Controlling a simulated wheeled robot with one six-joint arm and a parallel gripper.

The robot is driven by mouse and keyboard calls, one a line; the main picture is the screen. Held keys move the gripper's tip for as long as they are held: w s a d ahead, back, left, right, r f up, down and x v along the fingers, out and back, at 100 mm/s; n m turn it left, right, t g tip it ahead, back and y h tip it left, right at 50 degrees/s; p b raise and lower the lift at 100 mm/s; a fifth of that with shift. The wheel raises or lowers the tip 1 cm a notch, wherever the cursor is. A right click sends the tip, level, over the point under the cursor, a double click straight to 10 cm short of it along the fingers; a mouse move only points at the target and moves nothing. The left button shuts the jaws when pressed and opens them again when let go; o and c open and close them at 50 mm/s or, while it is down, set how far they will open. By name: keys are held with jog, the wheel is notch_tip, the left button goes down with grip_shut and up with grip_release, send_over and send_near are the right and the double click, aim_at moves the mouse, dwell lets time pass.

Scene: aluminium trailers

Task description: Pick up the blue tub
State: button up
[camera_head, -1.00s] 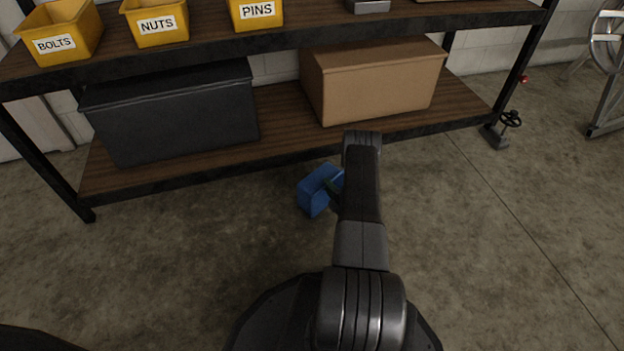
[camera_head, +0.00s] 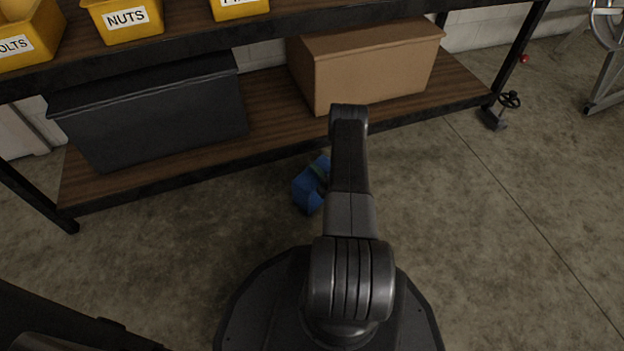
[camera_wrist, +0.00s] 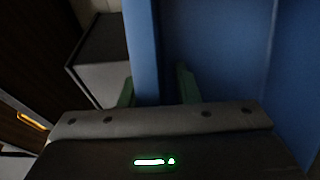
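The blue tub (camera_head: 309,187) is low by the floor in front of the shelf, partly hidden behind my arm. I cannot tell whether it touches the floor. In the wrist view the tub (camera_wrist: 222,42) fills the right side, close up. My gripper (camera_wrist: 157,88) has its two green fingers close together, one on each side of the tub's wall, and looks shut on it. The fingertips are dim and partly hidden. In the head view one green finger shows against the tub.
The shelf's lower board (camera_head: 268,118) carries a dark grey bin (camera_head: 150,118) and a cardboard box (camera_head: 365,75). Yellow bins, one labelled NUTS (camera_head: 125,20), stand above. A small clamp-like object (camera_head: 497,112) is by the right shelf leg.

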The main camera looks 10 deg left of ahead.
grip_shut()
dwell(1.4)
